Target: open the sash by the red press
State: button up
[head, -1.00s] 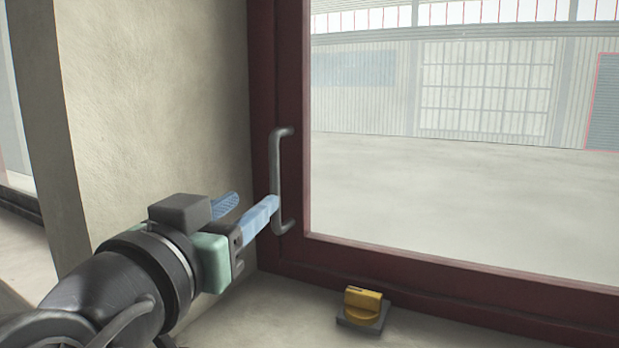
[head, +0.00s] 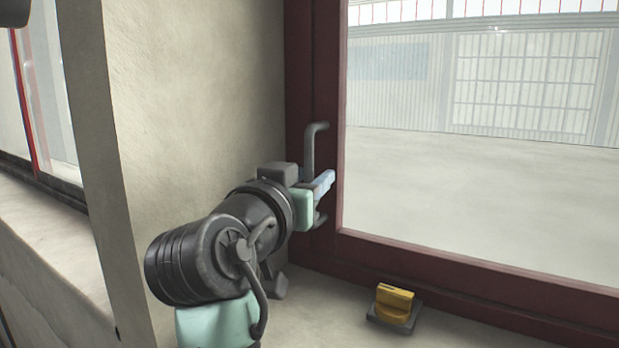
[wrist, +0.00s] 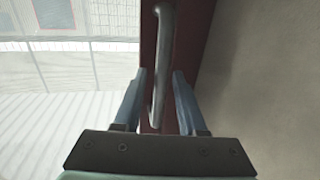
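The sash is a dark red frame (head: 440,262) around a large pane, and it looks shut in its frame. Its grey bar handle (head: 310,148) stands upright on the left stile; it also shows in the wrist view (wrist: 166,45). My gripper (head: 323,184) is at the lower half of the handle and hides part of it. In the wrist view its two blue fingers (wrist: 159,76) are apart, one on each side of the handle, with gaps visible. No red press is in view.
A yellow knob on a dark base (head: 395,303) sits on the pale sill below the sash. A plaster wall (head: 190,120) stands close on the left of my arm. Another window (head: 45,90) is at the far left. A hall floor shows through the pane.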

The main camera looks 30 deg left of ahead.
grip_shut()
dwell(1.2)
